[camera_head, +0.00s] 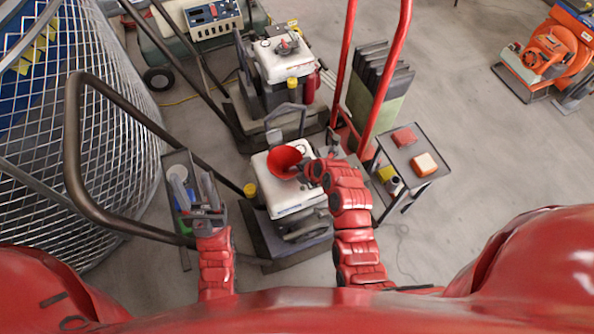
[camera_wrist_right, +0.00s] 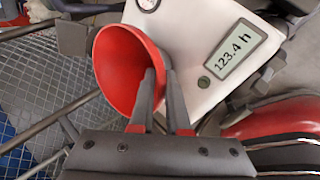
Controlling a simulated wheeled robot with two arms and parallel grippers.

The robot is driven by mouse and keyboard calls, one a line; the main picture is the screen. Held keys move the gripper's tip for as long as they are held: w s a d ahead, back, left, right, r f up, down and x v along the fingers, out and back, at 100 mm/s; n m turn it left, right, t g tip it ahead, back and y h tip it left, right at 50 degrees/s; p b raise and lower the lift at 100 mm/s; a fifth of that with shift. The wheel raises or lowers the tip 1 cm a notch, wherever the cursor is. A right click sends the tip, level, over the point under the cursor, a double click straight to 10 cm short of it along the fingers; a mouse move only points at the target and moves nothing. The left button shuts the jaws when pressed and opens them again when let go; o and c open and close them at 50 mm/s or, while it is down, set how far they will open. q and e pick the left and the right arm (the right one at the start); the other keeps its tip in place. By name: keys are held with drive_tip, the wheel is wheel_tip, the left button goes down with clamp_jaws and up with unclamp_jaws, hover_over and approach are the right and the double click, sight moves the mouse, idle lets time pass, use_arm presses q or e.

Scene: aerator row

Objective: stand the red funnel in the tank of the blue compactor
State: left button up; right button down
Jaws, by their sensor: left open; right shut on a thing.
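The red funnel (camera_head: 284,161) is over the white tank (camera_head: 290,205) of the nearest machine, its wide mouth towards me. The tank's colour is white and the base dark, so I cannot confirm this is the blue compactor. My right gripper (camera_head: 312,171) is shut on the funnel's rim side. In the right wrist view the funnel (camera_wrist_right: 122,70) is tilted beside the fingers (camera_wrist_right: 160,78). Its spout and the tank opening are hidden, so I cannot tell whether it is inserted.
A similar machine (camera_head: 282,60) stands behind, and an orange machine (camera_head: 548,50) at the far right. A small cart (camera_head: 405,150) with a red and an orange block is to the right. A curved black handle (camera_head: 75,150) passes at the left.

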drive_tip(key=shift+f, duration=0.2)
drive_tip(key=c, duration=0.8)
unclamp_jaws()
drive_tip(key=shift+r+p, duration=0.6)
drive_tip(key=shift+r, duration=3.9)
drive_tip(key=shift+w, duration=0.1)
